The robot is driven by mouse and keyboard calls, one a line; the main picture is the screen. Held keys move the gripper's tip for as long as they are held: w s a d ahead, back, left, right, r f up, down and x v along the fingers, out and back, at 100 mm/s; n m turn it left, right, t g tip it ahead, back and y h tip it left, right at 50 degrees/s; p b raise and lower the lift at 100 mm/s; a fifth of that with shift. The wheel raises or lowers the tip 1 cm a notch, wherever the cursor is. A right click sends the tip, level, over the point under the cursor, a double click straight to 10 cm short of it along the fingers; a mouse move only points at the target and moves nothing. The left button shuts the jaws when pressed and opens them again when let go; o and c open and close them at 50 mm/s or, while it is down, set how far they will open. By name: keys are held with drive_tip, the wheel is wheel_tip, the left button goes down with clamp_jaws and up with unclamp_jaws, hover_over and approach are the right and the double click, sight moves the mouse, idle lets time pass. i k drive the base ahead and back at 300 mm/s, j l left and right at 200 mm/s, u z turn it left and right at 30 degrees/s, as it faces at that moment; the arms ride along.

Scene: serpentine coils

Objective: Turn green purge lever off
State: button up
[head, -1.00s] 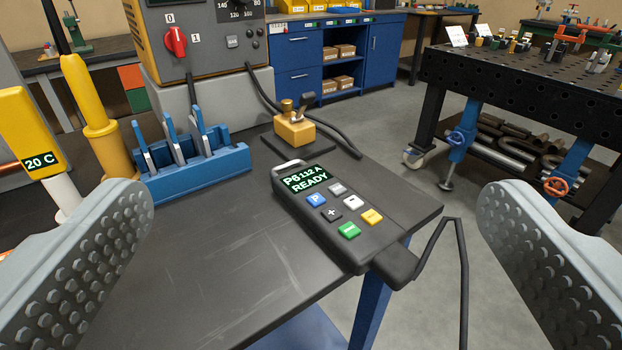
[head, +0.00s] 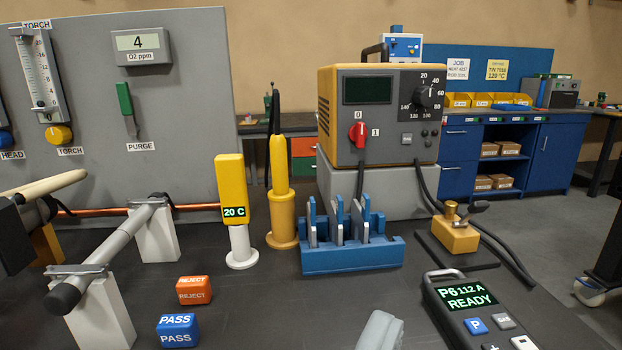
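The green purge lever (head: 125,98) is on the grey panel (head: 190,75) at the upper left. Its green grip points nearly straight up, above a short metal stem and a PURGE label (head: 141,146). A display (head: 140,43) above it reads 4 O2 ppm. A pale grey end of my gripper (head: 380,331) shows at the bottom edge, right of centre, well away from the lever. Most of the gripper is out of frame, so its opening cannot be told. I see nothing held.
A copper tube and grey torch assembly (head: 118,250) stand on the left, below the lever. A yellow 20 C gauge (head: 231,190), blue rack (head: 350,255), orange REJECT block (head: 194,290), blue PASS block (head: 177,331) and pendant (head: 465,298) stand on the dark bench.

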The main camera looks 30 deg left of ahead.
sight(123, 91)
drive_tip(key=u, duration=1.55)
drive_tip(key=j+z, duration=0.2)
drive_tip(key=j, duration=0.2)
drive_tip(key=k+j+z, duration=0.15)
drive_tip(key=j, duration=0.25)
